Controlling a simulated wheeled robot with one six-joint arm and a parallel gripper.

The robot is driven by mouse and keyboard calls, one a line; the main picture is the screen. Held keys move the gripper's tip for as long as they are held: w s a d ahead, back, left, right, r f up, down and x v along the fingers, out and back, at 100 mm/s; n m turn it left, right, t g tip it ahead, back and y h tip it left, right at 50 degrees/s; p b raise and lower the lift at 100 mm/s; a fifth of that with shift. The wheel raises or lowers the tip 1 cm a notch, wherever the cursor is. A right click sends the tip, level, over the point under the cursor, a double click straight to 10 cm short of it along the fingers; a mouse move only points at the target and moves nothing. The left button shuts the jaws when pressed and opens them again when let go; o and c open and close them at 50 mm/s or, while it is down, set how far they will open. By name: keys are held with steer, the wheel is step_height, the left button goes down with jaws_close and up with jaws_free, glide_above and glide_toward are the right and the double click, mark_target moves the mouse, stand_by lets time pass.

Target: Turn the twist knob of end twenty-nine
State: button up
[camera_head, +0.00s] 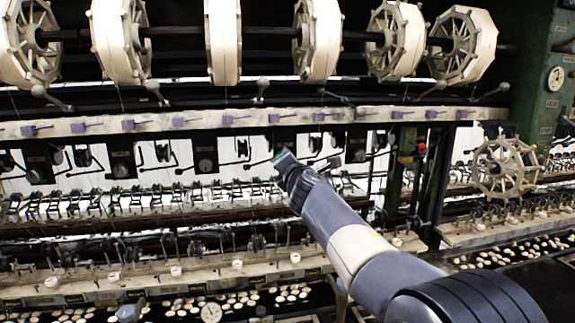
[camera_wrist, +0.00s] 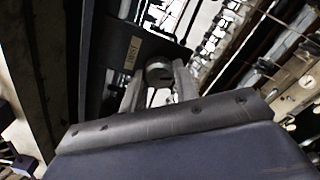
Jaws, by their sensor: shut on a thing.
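The twist knob (camera_wrist: 158,71) is a small round grey knob on a dark plate (camera_wrist: 118,28). It sits between the two fingers of my gripper (camera_wrist: 160,88) in the wrist view, and the fingers are shut on it. A pale label (camera_wrist: 131,52) is on the plate beside the knob; I cannot read its number surely. In the head view my gripper (camera_head: 283,160) reaches the row of dark plates under the pale rail, and it hides the held knob there.
Similar knobs on dark plates stand along the row, such as one left of my gripper (camera_head: 205,165). A pale rail (camera_head: 160,122) with purple levers runs above. Large white reels (camera_head: 315,40) hang at the top. Basins with cocoons (camera_head: 240,303) lie below.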

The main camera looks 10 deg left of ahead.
steer(key=m, duration=0.5)
stand_by(0.5)
steer(key=o, duration=1)
steer(key=shift+s+b, duration=0.1)
steer(key=shift+b, duration=0.25)
steer(key=b+v, duration=0.3)
steer(key=v, duration=0.7)
steer(key=shift+s+d+b, duration=0.2)
steer(key=shift+s+b, duration=0.1)
steer(key=shift+b, duration=0.05)
steer(key=shift+w, duration=0.1)
